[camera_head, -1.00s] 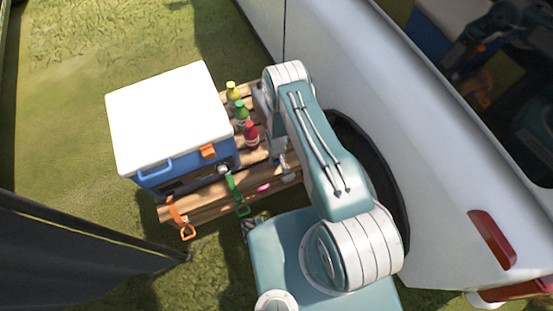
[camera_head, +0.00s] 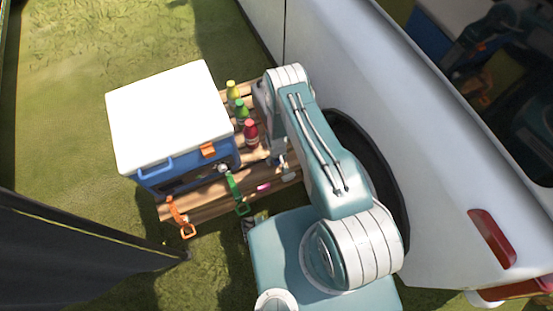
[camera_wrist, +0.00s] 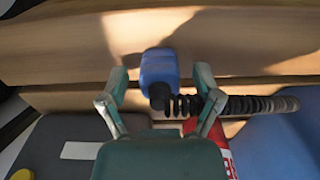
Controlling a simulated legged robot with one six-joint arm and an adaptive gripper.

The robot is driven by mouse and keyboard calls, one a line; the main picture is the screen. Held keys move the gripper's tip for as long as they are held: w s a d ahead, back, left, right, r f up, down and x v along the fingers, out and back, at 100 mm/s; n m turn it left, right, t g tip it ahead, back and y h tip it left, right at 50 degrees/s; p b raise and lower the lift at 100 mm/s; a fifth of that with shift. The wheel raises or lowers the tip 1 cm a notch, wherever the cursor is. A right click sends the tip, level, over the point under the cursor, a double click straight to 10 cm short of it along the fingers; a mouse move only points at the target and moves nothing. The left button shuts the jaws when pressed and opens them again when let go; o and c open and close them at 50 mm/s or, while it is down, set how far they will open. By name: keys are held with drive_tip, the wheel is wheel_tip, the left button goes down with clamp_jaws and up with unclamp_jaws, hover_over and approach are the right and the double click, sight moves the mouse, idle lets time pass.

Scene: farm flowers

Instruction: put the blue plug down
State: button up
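The blue plug (camera_wrist: 159,68) is in the wrist view, in front of wooden slats, with a black coiled cable (camera_wrist: 245,104) running off to the right. My gripper (camera_wrist: 160,72) has its two fingers spread on either side of the plug. A gap shows between each fingertip and the plug, so the gripper is open. Whether the plug rests on the wood cannot be told for sure. In the head view my arm covers most of the gripper, and the plug cannot be made out.
A wooden slatted table (camera_head: 205,207) holds a blue cooler with a white lid (camera_head: 170,115), several bottles (camera_head: 242,112) and orange and green straps (camera_head: 235,190). A white vehicle (camera_head: 440,160) stands close on the right. In the wrist view, a red item (camera_wrist: 217,133) lies below the cable.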

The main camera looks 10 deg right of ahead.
wheel_tip(320, 180, up, 48)
drive_tip(key=w+d+m+t, duration=0.1)
drive_tip(key=w+d+t, duration=0.1)
drive_tip(key=t, duration=0.1)
drive_tip(key=s+r+t, duration=0.1)
drive_tip(key=s+r, duration=0.8)
drive_tip(key=r, duration=0.4)
drive_tip(key=s+r, duration=0.3)
drive_tip(key=s, duration=0.3)
drive_tip(key=s+d+r+m+t, duration=0.1)
drive_tip(key=s+r, duration=0.3)
drive_tip(key=s, duration=0.3)
drive_tip(key=shift+s+d+t, duration=0.25)
drive_tip(key=shift+t, duration=0.05)
